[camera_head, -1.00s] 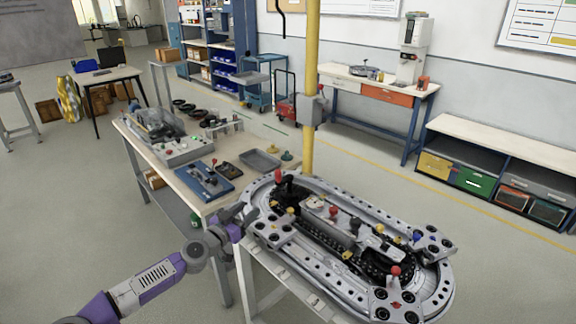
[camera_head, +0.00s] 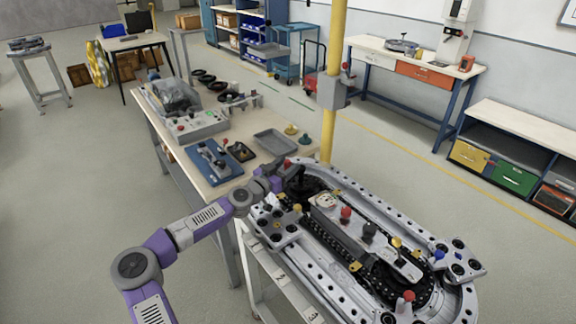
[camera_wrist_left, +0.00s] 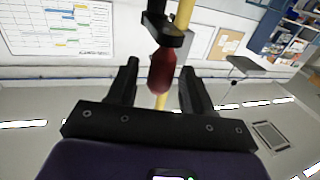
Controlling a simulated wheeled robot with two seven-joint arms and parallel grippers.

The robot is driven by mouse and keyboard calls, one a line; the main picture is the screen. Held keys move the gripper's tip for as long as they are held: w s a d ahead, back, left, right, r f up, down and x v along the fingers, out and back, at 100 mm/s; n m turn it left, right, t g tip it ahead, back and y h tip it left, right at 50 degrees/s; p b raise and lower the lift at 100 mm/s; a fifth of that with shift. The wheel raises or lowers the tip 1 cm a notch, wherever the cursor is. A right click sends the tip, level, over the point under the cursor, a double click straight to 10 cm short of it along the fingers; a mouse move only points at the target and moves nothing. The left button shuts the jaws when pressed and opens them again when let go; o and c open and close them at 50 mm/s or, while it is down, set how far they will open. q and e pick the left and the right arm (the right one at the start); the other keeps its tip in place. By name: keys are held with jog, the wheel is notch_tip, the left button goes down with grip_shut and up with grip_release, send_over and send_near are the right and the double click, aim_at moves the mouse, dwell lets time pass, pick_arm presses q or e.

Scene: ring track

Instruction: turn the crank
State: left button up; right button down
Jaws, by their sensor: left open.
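The ring track (camera_head: 318,268) is a grey oval machine with black chain, perforated rails and several coloured knobs. A crank with a dark arm and a red handle (camera_wrist_left: 162,72) shows in the left wrist view; the handle hangs between the two dark fingers in the picture. My left gripper (camera_wrist_left: 160,82) is open, with gaps on both sides of the handle. In the head view my left gripper (camera_head: 290,178) is at the track's far left end, where a small red tip (camera_head: 288,162) shows beside it. The crank's lower parts are largely hidden there.
A workbench (camera_head: 217,186) with a blue fixture (camera_head: 218,160), grey tray (camera_head: 275,142) and other parts stands behind the track. A yellow post (camera_head: 333,120) with a grey box rises close behind the track's far end. Floor to the left is clear.

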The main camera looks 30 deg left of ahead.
pick_arm(q)
jog(key=shift+w, duration=0.5)
jog(key=shift+c, duration=0.2)
